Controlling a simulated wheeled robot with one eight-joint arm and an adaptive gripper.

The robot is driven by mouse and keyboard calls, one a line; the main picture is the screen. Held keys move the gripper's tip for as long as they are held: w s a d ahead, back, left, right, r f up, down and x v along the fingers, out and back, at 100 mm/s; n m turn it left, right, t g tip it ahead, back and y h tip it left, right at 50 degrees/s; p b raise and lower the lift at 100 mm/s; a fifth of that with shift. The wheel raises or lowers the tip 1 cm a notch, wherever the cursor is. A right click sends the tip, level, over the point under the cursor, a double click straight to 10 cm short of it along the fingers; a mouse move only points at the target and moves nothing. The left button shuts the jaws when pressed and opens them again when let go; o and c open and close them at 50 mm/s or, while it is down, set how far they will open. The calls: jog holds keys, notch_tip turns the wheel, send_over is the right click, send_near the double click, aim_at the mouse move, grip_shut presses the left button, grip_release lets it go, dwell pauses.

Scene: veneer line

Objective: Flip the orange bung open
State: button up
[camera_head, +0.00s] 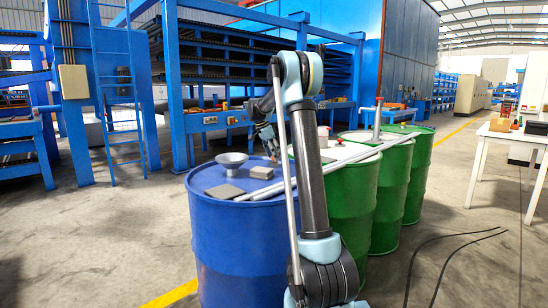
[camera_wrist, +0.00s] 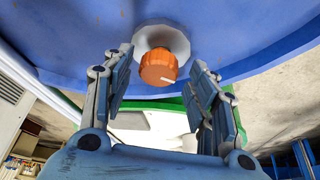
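The orange bung (camera_wrist: 158,67) is a ribbed knob with a white mark on its right side. It sits in a pale round collar (camera_wrist: 162,36) on the blue drum (camera_wrist: 250,45). My gripper (camera_wrist: 161,78) is open, with one finger on each side of the bung and visible gaps between. Nothing is held. In the head view my gripper (camera_head: 266,140) hangs over the far right part of the blue drum's top (camera_head: 235,245). I cannot make out the bung there.
A grey funnel (camera_head: 232,159) and flat grey blocks (camera_head: 224,191) (camera_head: 262,172) lie on the blue drum. A long metal rod (camera_head: 345,161) runs across the drum tops. Green drums (camera_head: 347,205) stand to the right. Black cables (camera_head: 440,240) lie on the floor.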

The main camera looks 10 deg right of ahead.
jog(key=v, duration=1.1)
jog(key=shift+a+r, duration=0.25)
jog(key=shift+r, duration=0.1)
jog(key=shift+s, duration=0.2)
